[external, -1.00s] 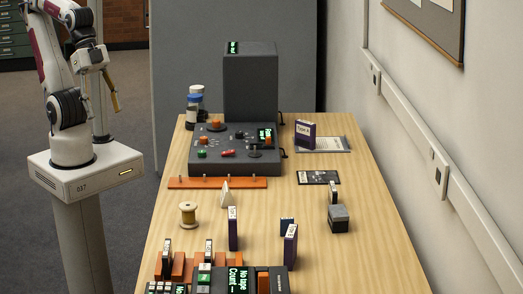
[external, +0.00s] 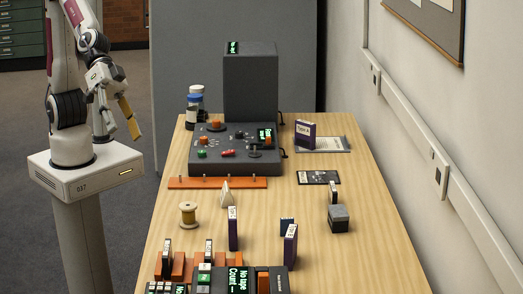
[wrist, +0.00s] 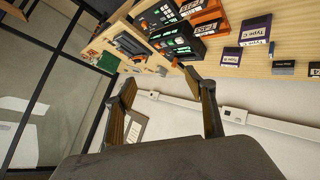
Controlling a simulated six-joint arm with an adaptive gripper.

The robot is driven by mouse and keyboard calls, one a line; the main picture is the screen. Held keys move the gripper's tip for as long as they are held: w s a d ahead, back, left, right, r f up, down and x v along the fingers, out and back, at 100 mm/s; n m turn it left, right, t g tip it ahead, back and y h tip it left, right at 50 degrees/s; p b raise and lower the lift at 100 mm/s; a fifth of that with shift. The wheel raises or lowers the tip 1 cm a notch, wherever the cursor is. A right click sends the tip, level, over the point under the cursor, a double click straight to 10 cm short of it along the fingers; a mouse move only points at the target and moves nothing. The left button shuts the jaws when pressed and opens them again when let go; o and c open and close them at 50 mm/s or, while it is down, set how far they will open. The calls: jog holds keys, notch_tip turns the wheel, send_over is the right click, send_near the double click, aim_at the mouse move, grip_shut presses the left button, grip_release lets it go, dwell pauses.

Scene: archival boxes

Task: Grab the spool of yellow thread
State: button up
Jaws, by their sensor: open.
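A spool of yellow thread (external: 188,214) stands upright on the wooden table in the external view, left of the small white folded card (external: 226,192). I cannot make it out in the wrist view. My gripper (external: 118,122) is up beside the table's far left edge, well away from the spool, with nothing in it. In the wrist view my gripper (wrist: 168,112) has its two fingers spread apart, with wall and table edge behind them.
A grey console (external: 235,150) with a tall dark box (external: 250,85) fills the far table. An orange strip with pegs (external: 217,183) lies between console and spool. Upright purple boxes (external: 233,235) stand right of the spool. Display units (external: 240,280) crowd the near edge.

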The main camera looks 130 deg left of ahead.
jog(key=w+a+f+n+t+y, duration=0.1)
jog(key=w+f+n+y, duration=0.2)
jog(key=w, duration=0.5)
jog(key=n+g+y, duration=0.4)
jog(key=n+y, duration=0.3)
jog(key=y, duration=0.2)
send_over(180, 208)
jog(key=w+d, duration=0.8)
notch_tip(180, 208, down, 18)
jog(key=s+a+f+g+y, duration=0.1)
jog(key=s, duration=0.1)
jog(key=s+a+f+g+y, duration=0.1)
jog(key=s+f, duration=0.1)
jog(key=s, duration=0.1)
jog(key=s+a+f+n+g+y, duration=0.1)
jog(key=s+f+g+y, duration=0.1)
jog(key=shift+s+a+f, duration=0.1)
jog(key=shift+s, duration=0.3)
jog(key=shift+s+f+g+y, duration=0.1)
jog(key=shift+s+g+y, duration=0.2)
jog(key=shift+s, duration=0.2)
jog(key=shift+a, duration=0.1)
jog(key=shift+x, duration=1.25)
jog(key=shift+a+f, duration=0.15)
